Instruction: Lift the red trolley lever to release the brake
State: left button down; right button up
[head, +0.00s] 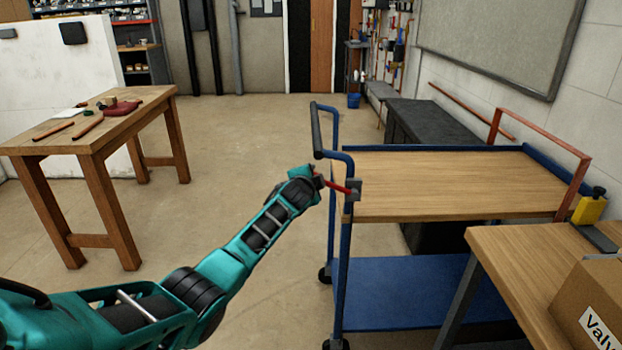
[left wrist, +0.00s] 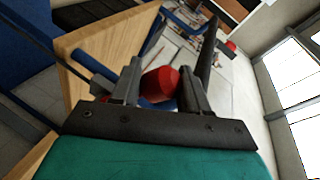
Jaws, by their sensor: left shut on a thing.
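The trolley (head: 450,185) has a blue frame, a wooden top and a blue lower shelf. Its red lever (head: 340,188) sticks out to the left from a dark bracket on the near left upright, below the blue push handle (head: 317,130). My left gripper (head: 318,178) is at the lever's outer end. In the left wrist view, the gripper (left wrist: 165,90) is shut on the lever's round red knob (left wrist: 160,84), which sits between the two fingers. The knob is mostly hidden in the head view. My right gripper is not in view.
A wooden workbench (head: 95,135) with tools stands at the left. A second wooden table (head: 540,265) with a cardboard box (head: 590,300) stands at the near right. A black cabinet (head: 430,125) is behind the trolley. The floor (head: 250,130) between workbench and trolley is clear.

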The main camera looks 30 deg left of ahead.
pick_arm(q)
jog(key=shift+w+d+r, duration=0.1)
jog(key=shift+w+r, duration=0.05)
jog(key=shift+r, duration=0.35)
jog(key=c, duration=0.8)
grip_release()
jog(key=shift+o, duration=0.9)
jog(key=shift+f, duration=0.2)
jog(key=shift+f, duration=0.1)
jog(key=shift+s+d, duration=0.1)
jog(key=shift+s, duration=0.35)
jog(key=p+v, duration=0.1)
jog(key=v, duration=1.1)
jog(key=shift+p, duration=0.35)
